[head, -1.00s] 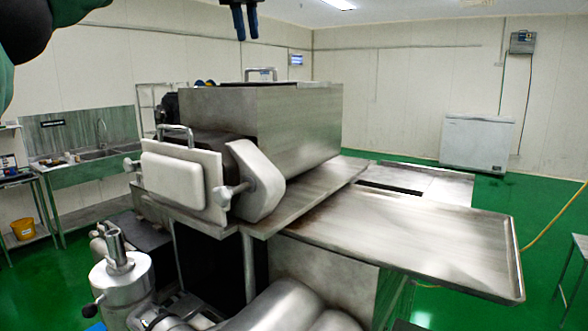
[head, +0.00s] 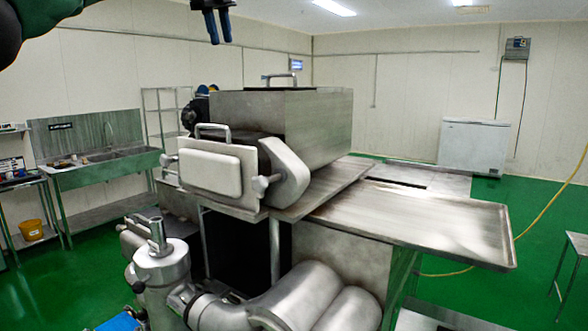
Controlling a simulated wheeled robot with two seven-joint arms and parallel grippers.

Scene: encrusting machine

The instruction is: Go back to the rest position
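My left gripper (head: 218,27) shows at the top of the head view, left of centre. Its two dark blue fingers point down with a narrow gap between them, and nothing is held there. It hangs high, in front of the back wall and above the encrusting machine (head: 310,120), touching nothing. Part of my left arm fills the top left corner. The machine is a large steel body with a box hopper, a pale front cover and a flat steel tray (head: 430,215) on its right. My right gripper is out of the picture.
A steel cylinder with a handle (head: 160,268) and thick pipes (head: 300,290) stand close in front. A sink bench (head: 105,165) is at the left, with a yellow bucket (head: 32,230) nearby. A white chest freezer (head: 473,146) stands at the back.

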